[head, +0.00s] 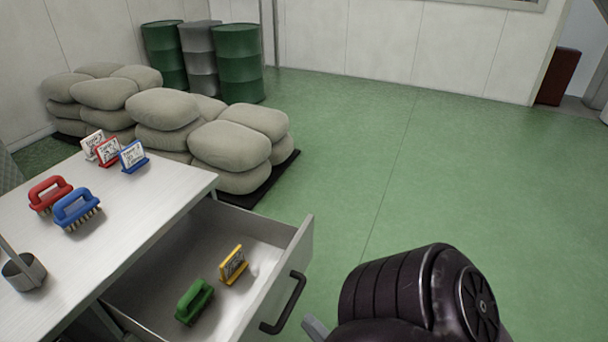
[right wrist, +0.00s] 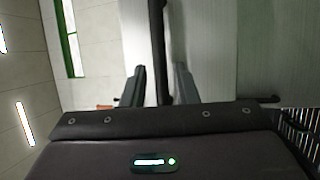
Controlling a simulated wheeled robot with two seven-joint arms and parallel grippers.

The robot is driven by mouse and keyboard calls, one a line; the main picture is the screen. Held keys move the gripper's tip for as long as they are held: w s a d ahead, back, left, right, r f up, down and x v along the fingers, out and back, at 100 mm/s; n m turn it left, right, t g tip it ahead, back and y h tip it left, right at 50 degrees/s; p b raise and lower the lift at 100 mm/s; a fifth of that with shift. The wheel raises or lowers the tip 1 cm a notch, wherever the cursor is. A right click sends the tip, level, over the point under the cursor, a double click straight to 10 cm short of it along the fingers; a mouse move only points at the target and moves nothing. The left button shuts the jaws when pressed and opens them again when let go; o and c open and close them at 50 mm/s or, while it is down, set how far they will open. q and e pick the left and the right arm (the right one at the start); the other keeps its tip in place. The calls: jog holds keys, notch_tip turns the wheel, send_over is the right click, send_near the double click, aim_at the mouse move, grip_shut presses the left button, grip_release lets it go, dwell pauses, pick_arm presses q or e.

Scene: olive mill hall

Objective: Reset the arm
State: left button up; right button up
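My right arm (head: 420,300) comes in at the bottom right of the head view, beside the open drawer's front. A grey finger of my right gripper (head: 315,328) shows just right of the black drawer handle (head: 285,305). In the right wrist view the two fingers of the right gripper (right wrist: 160,86) stand apart. A dark upright bar (right wrist: 158,40), which looks like the drawer handle, shows between them with gaps on both sides. My left gripper is in neither view.
The open drawer (head: 165,285) holds a green brush (head: 194,301) and a yellow-framed card (head: 233,265). The table (head: 150,205) bears red (head: 50,193) and blue brushes (head: 77,208), several cards and a grey cup (head: 23,272). Sacks (head: 230,155) and drums (head: 239,77) stand behind. The green floor right is clear.

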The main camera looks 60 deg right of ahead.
dwell(0.6)
jog(key=a+f+m+g+y, duration=0.2)
jog(key=a+f+m+g, duration=0.25)
jog(key=f, duration=0.75)
jog(key=a+f+m+g+y, duration=0.2)
jog(key=a+f+m+g, duration=0.3)
jog(key=f, duration=0.7)
jog(key=s+a+f+g+y, duration=0.1)
jog(key=s+a+f+g, duration=0.2)
jog(key=s+f, duration=0.3)
jog(key=s+a+f+m+g+y, duration=0.1)
jog(key=s+a+f+g, duration=0.2)
jog(key=s+f+g, duration=0.2)
jog(key=shift+s+f, duration=0.7)
jog(key=shift+s, duration=0.2)
jog(key=shift+d+m+g, duration=0.1)
jog(key=shift+m+g, duration=0.15)
